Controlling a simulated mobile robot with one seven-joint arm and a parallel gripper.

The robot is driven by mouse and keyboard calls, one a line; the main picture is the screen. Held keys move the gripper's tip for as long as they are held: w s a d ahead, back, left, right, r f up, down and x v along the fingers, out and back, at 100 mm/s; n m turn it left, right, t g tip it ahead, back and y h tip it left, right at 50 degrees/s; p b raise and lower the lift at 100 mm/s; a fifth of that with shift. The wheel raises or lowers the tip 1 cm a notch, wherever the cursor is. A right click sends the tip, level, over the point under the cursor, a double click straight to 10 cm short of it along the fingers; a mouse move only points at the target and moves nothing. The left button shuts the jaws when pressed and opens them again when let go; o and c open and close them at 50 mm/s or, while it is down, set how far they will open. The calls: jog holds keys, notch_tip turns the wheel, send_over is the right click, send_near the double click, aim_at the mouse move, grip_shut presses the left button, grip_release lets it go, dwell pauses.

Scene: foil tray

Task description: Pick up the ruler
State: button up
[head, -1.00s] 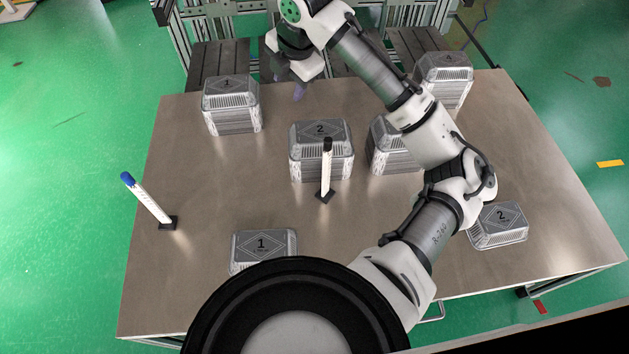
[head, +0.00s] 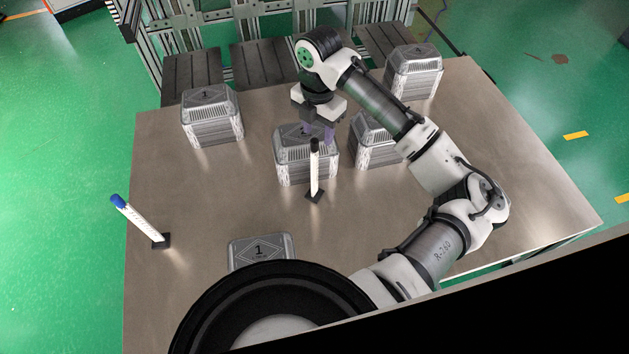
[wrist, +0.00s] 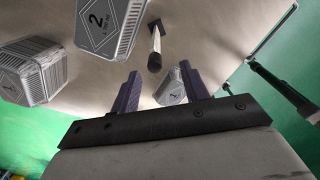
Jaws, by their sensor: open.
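Two thin white ruler-like sticks stand in small black bases on the table, and I cannot tell which is meant. The black-topped stick (head: 314,177) is upright near the middle; the blue-topped stick (head: 139,219) leans at the left. My gripper (head: 318,132), with purple fingers, is open and empty, just behind the black-topped stick's top in the head view and over the middle foil tray stack. In the wrist view my gripper (wrist: 160,70) has the black-topped stick (wrist: 156,42) showing between and beyond its fingertips. Contact is not visible.
Foil tray stacks stand around: one at back left (head: 212,120), one in the middle (head: 306,160), one right of it (head: 375,145), one at back right (head: 413,75). A front tray (head: 261,250) is partly hidden by my body. The left table (head: 200,195) is fairly clear.

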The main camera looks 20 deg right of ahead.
jog(key=shift+w+a+f+p, duration=0.15)
jog(key=shift+f+p, duration=0.35)
jog(key=shift+f, duration=0.9)
jog(key=shift+w+a+f+p, duration=0.1)
jog(key=shift+f+p, duration=0.35)
jog(key=shift+f, duration=0.9)
jog(key=shift+c, duration=0.5)
grip_shut()
